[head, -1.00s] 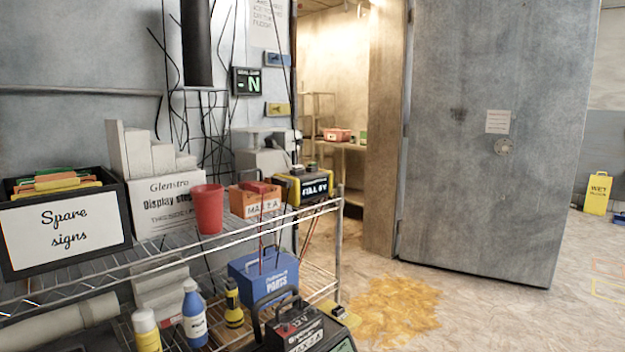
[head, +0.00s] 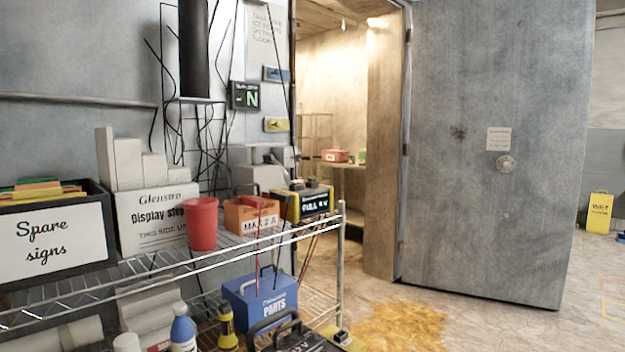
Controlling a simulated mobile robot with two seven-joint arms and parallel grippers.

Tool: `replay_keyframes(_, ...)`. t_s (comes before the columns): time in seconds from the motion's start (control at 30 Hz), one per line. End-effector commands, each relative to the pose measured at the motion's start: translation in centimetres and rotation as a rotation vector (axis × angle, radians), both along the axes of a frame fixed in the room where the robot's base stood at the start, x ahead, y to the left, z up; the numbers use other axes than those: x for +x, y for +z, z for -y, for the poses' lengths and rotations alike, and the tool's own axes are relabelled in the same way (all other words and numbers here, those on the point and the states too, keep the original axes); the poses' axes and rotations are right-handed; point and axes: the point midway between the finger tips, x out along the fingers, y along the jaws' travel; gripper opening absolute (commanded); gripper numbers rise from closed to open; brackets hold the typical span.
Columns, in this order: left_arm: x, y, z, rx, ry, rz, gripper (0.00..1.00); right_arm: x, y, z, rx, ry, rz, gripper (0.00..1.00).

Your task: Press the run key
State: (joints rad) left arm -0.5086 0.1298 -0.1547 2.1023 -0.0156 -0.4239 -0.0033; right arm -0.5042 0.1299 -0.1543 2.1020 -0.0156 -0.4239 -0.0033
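I cannot make out a key marked run. On the wall left of the doorway is a small dark display (head: 245,96) with a green sign and letter that looks like "-N". Right of it is a blue plate (head: 277,74), and below is a yellow plate (head: 276,125) with a dark mark. A yellow and black box (head: 303,203) with partly legible lettering stands on the shelf's right end; any keys on it are too small to tell. Neither of my grippers is in view.
A wire shelf (head: 150,277) fills the lower left, holding a sign box (head: 52,243), red cup (head: 202,224) and orange bin (head: 250,216). A large grey door (head: 495,190) stands open. A yellow spill (head: 395,325) lies on the floor; a yellow sign (head: 599,212) stands far right.

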Motion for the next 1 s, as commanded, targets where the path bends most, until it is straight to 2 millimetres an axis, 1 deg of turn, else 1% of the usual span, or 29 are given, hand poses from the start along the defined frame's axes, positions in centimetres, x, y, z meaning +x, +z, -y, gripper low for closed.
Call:
replay_keyframes(0.03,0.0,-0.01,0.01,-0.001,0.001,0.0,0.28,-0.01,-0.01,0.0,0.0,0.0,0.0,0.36)
replay_keyframes(0.2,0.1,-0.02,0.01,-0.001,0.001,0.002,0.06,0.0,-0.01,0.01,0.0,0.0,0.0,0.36)
replay_keyframes(0.27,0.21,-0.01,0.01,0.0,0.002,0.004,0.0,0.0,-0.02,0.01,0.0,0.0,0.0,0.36)
replay_keyframes(0.57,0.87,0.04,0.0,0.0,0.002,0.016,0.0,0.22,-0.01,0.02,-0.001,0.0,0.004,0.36)
replay_keyframes(1.0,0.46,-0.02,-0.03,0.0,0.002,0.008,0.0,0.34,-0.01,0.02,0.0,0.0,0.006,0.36)
